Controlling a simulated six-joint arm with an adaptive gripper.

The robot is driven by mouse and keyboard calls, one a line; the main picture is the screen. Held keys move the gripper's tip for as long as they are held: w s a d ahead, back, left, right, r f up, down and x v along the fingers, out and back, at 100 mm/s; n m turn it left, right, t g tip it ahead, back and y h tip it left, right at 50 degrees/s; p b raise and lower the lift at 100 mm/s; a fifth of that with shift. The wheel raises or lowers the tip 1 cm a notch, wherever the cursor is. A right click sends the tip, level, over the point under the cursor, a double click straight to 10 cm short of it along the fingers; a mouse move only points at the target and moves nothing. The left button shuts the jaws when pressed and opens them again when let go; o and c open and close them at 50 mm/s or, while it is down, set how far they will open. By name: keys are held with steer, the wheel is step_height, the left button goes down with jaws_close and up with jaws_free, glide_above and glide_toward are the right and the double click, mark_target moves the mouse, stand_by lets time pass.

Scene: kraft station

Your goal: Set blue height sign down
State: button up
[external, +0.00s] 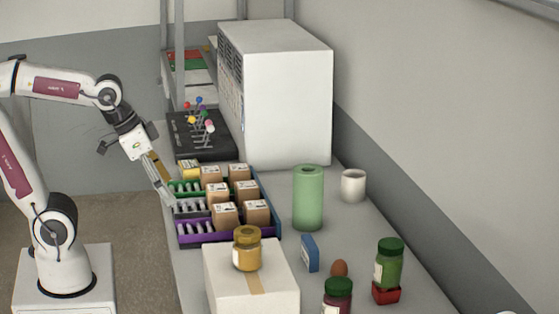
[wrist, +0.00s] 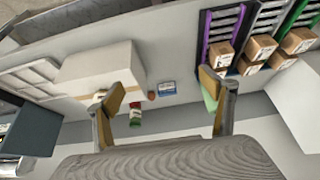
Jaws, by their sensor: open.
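The blue height sign (external: 310,253) is a small blue block standing upright on the table, between the white carton and a brown egg. It also shows in the wrist view (wrist: 166,87), small and far off, in the gap between my fingers. My gripper (external: 165,186) is open and empty. It hangs at the left edge of the table beside the tray of boxes, well apart from the sign.
A white carton (external: 252,289) with a yellow jar (external: 247,249) on top stands left of the sign. The egg (external: 339,268), a dark red jar (external: 337,297) and a green jar (external: 388,265) stand right of it. A green roll (external: 308,198) stands behind. The tray (external: 230,238) holds several brown boxes.

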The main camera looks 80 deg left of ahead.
steer(key=w+f, duration=0.3)
steer(key=w, duration=1.3)
glide_above(305, 247)
steer(key=s, duration=0.3)
step_height(305, 247, down, 11)
steer(key=shift+w+a+g, duration=0.25)
steer(key=shift+g, duration=0.15)
steer(key=shift+f, duration=0.1)
steer(key=shift+x, duration=1.2)
steer(key=shift+w, duration=0.1)
